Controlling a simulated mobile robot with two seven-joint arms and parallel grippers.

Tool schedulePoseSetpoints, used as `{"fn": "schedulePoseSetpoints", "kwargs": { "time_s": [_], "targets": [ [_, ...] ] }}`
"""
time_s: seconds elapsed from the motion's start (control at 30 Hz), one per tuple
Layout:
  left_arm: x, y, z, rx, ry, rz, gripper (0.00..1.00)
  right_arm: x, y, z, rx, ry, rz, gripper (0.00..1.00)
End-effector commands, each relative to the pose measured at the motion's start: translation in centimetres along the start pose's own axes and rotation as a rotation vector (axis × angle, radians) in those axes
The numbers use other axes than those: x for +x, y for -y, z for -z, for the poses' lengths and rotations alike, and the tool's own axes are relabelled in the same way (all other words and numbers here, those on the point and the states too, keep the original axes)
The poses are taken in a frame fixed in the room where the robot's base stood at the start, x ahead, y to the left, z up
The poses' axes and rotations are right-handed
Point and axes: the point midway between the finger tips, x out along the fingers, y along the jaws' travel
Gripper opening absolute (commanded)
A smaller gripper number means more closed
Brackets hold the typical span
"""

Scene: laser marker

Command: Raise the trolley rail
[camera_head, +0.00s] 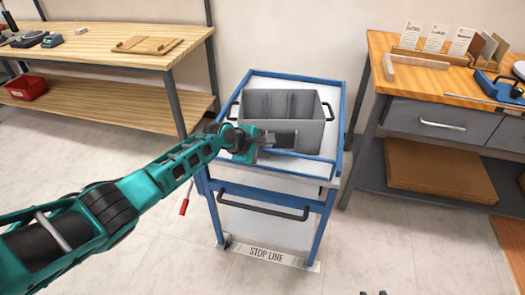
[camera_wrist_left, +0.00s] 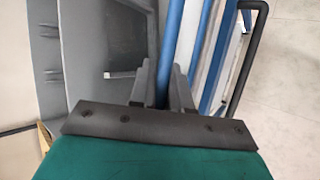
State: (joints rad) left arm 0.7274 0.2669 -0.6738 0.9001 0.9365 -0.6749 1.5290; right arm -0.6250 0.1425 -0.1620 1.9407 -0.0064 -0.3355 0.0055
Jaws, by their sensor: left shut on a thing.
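The blue trolley (camera_head: 325,215) stands in the middle of the head view with a grey bin (camera_head: 313,132) on its top. The blue front rail (camera_head: 305,156) runs across the trolley in front of the bin. My left gripper (camera_head: 268,141) reaches over the trolley's front left. In the left wrist view, the blue rail (camera_wrist_left: 174,40) passes between the fingers of my left gripper (camera_wrist_left: 162,80), which are shut on it. The left part of the rail is hidden by my gripper and arm. Small dark tips at the head view's bottom edge may be my right gripper (camera_head: 373,293).
A black push handle (camera_head: 262,208) crosses the trolley's front. A red-tipped lever (camera_head: 184,206) hangs at its left. A floor strip reading "STOP LINE" (camera_head: 272,256) lies at its foot. Benches stand left (camera_head: 100,52) and right (camera_head: 432,82). The floor at front right is clear.

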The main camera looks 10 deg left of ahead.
Motion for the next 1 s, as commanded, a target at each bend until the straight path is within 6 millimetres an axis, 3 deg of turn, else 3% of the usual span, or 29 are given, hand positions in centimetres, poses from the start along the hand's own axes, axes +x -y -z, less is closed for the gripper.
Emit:
{"fn": "schedulePoseSetpoints", "kwargs": {
  "time_s": [0.47, 0.5, 0.7, 1.0],
  "targets": [
    [0.09, 0.03, 0.15, -0.005, -0.003, 0.016, 0.00, -0.01, 0.03, 0.07, 0.000, 0.000, 0.001, 0.34],
    [0.09, 0.05, 0.15, -0.005, -0.003, 0.016, 0.19, -0.01, 0.03, 0.07, 0.000, 0.000, 0.001, 0.34],
    [0.11, 0.10, 0.13, -0.006, -0.002, 0.017, 0.38, -0.01, 0.04, 0.07, 0.000, 0.000, 0.001, 0.34],
    [0.04, -0.03, 0.07, -0.005, -0.002, 0.015, 0.38, -0.06, 0.05, 0.13, 0.000, 0.000, 0.001, 0.34]
  ]
}}
